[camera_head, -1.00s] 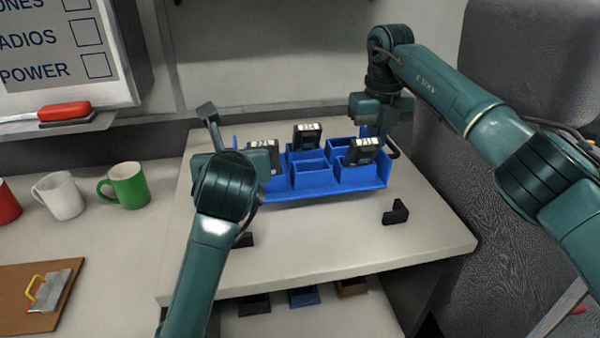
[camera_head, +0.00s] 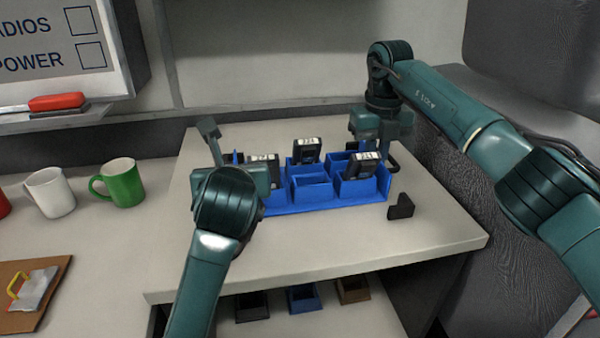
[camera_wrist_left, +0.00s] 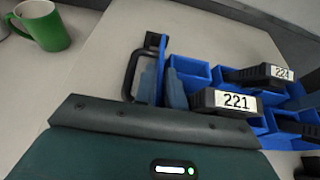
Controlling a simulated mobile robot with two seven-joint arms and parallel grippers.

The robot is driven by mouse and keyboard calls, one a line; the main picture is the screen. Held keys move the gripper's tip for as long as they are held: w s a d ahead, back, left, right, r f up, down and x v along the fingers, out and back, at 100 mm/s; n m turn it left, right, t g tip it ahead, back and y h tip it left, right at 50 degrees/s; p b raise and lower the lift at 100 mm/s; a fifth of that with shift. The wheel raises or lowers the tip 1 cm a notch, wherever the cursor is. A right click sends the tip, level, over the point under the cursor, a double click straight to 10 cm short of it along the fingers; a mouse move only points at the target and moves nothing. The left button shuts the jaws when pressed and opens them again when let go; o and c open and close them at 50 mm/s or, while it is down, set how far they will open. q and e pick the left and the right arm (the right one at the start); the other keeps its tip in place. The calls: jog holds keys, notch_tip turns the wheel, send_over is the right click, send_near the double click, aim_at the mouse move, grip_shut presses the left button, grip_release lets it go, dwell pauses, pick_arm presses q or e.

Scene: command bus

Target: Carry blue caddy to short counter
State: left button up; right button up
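The blue caddy (camera_head: 330,204) is level over the pale short counter (camera_head: 420,240); I cannot tell whether it touches it. Black radios labelled with numbers stand in its compartments, such as one at the back (camera_head: 306,150) and one at the right (camera_head: 361,166). My left gripper (camera_head: 238,162) is at the caddy's left end. In the left wrist view its fingers (camera_wrist_left: 162,88) close on the caddy's end wall beside a black handle (camera_wrist_left: 131,72). My right gripper (camera_head: 378,142) is at the right end, seemingly shut there; its fingertips are mostly hidden.
A black corner bracket (camera_head: 400,207) lies on the counter just right of the caddy. A green mug (camera_head: 122,183), a white mug (camera_head: 50,192) and a clipboard (camera_head: 30,290) are on the left worktop. Small bins (camera_head: 303,298) sit on a shelf below. The counter's front is clear.

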pick_arm(q)
jog(key=o, duration=0.3)
pick_arm(e)
jog(key=o, duration=0.3)
jog(key=shift+a+r, duration=0.1)
pick_arm(q)
jog(key=shift+r, duration=0.1)
notch_tip(320, 180, up, 9)
jog(key=shift+r, duration=0.1)
pick_arm(e)
jog(key=shift+r, duration=0.2)
pick_arm(q)
jog(key=shift+r, duration=0.4)
pick_arm(e)
notch_tip(320, 180, up, 12)
jog(key=shift+f, duration=0.2)
